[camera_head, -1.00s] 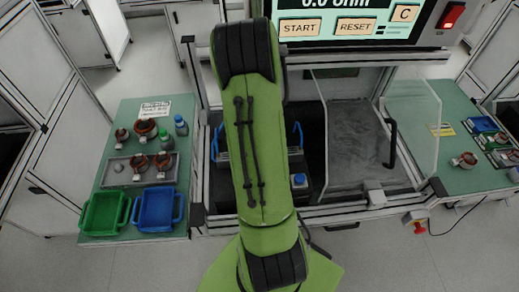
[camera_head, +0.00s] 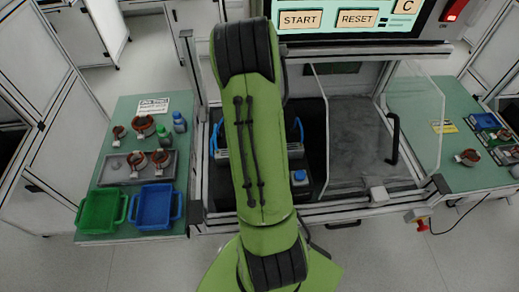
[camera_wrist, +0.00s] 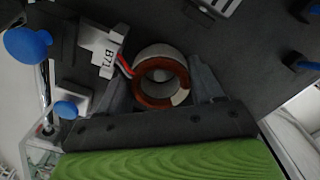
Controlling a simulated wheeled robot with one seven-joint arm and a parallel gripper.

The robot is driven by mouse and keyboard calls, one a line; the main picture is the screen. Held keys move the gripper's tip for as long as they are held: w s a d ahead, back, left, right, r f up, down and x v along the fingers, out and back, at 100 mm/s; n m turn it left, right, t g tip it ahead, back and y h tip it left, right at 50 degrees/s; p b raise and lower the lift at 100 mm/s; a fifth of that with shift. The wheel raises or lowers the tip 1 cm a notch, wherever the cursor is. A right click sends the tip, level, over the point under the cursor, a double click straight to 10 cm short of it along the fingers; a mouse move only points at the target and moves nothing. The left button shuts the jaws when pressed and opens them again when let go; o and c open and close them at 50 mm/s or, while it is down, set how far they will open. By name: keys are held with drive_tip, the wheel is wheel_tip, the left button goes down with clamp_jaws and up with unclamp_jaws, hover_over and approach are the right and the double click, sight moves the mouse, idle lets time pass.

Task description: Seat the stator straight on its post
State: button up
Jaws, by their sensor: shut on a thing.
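The stator (camera_wrist: 152,99), a ring with copper-brown windings and a pale grey body, is between the two grey fingers of my gripper (camera_wrist: 163,88) in the wrist view. The gripper is shut on it. Red and white wires run from the stator to a pale connector block marked B71 (camera_wrist: 101,53) on its left. A pale rounded shape (camera_wrist: 160,74) shows inside the bore, possibly the post top; I cannot tell whether the stator is around it, above it or straight. In the head view my green arm hides the gripper and stator.
Blue knobs (camera_wrist: 28,44) stand left of the gripper in the wrist view. In the head view, a clear door (camera_head: 415,115) stands open at the right of the test bay. The left table holds a grey tray (camera_head: 114,178) with stators, a green bin (camera_head: 101,211) and a blue bin (camera_head: 157,208).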

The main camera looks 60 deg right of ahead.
drive_tip(key=o, duration=1.4)
wheel_tip(320, 180, up, 16)
drive_tip(key=p, duration=0.2)
drive_tip(key=shift+w+f, duration=0.1)
